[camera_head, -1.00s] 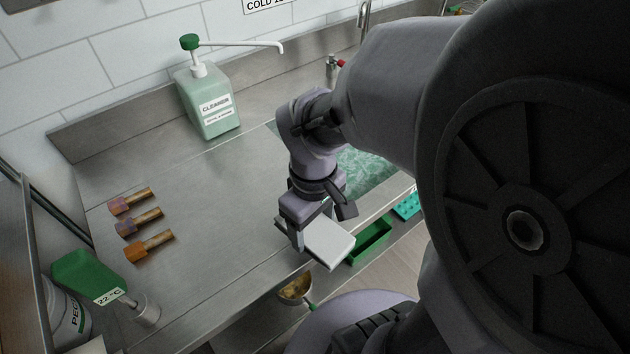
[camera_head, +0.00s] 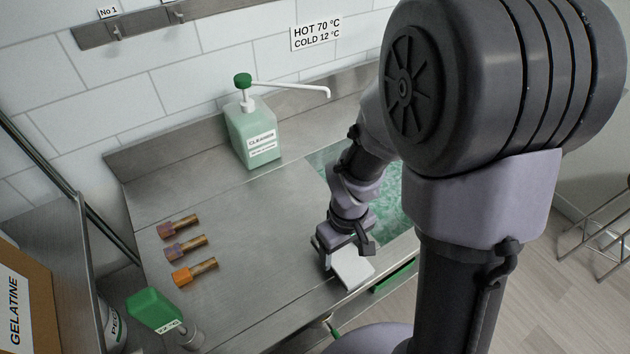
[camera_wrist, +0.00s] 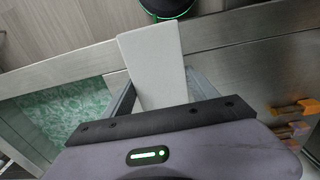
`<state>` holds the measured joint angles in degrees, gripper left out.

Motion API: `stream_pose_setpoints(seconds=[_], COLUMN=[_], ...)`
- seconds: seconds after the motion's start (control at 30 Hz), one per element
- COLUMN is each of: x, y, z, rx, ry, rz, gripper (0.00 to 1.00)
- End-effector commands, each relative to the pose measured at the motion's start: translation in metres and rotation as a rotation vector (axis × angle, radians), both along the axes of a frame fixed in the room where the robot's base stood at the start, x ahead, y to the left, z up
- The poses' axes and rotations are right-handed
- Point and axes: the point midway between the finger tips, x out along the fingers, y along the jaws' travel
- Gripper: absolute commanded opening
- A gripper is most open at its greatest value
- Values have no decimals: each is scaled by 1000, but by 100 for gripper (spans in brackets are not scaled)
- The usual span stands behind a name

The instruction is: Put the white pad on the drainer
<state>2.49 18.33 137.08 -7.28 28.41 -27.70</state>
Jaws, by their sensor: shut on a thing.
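The white pad (camera_head: 354,268) is a flat pale block held by my gripper (camera_head: 335,262) near the front edge of the steel counter, to the left of the sink. My gripper is shut on one end of it. In the wrist view the pad (camera_wrist: 152,60) sticks out between the two fingers of my gripper (camera_wrist: 157,90). I cannot make out the drainer for certain. The steel counter surface (camera_head: 240,225) left of the sink lies bare beside my gripper.
A sink with green patterned water (camera_head: 392,208) lies behind and right of my gripper. A green cleaner bottle (camera_head: 252,135) stands at the back. Several brushes, one with an orange end (camera_head: 195,272), lie at left. A green-headed tool (camera_head: 155,310) is front left. A wire rack (camera_head: 600,235) stands right.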

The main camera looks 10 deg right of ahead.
Motion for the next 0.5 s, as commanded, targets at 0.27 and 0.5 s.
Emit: stream_pose_setpoints(seconds=[0.27,0.5], x=[45,47], y=[13,14], z=[-7,-45], rx=[0,0], ry=[0,0], rz=[-1,-1], gripper=[30,30])
